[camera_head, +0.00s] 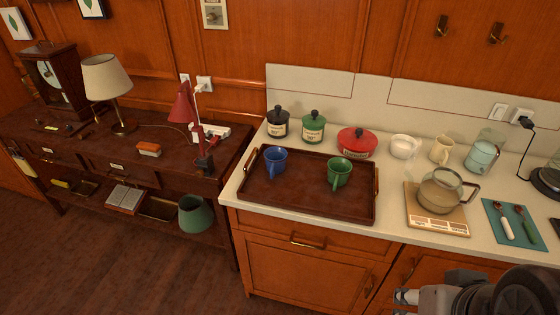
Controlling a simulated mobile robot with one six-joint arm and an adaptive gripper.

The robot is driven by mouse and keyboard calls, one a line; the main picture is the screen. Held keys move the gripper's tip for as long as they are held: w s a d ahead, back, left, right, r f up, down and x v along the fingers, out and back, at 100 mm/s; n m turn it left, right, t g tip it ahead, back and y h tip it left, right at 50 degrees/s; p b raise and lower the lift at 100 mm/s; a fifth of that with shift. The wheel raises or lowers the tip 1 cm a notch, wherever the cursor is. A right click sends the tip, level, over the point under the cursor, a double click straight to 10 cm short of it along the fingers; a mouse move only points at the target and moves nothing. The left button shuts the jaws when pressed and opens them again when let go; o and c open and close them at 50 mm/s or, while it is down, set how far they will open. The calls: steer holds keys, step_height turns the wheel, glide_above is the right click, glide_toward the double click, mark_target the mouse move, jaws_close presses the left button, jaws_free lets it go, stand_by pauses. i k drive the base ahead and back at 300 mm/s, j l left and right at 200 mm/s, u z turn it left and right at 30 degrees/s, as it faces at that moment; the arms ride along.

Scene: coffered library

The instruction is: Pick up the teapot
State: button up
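The teapot (440,190) is a clear glass pot with a rounded body and a loop handle on its right side. It stands upright on a light wooden board (422,226) on the counter, right of the brown tray. My gripper (403,305) is at the bottom edge of the view, in front of the counter and well short of the teapot. Two grey fingertips show with a gap between them, and nothing is seen in the gap. The lower part of the gripper is cut off by the frame.
The brown tray (300,205) holds a blue mug (275,161) and a green mug (339,173). Behind the teapot are a white bowl (403,146), a cream jug (441,149) and a pale blue canister (481,156). A teal mat (513,224) with utensils lies to its right.

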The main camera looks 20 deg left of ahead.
mark_target(439, 191)
steer(key=i+l+z, duration=0.25)
steer(key=i+l, duration=0.2)
steer(key=l, duration=0.15)
steer(key=i+l+z, duration=0.3)
steer(key=i+l, duration=0.2)
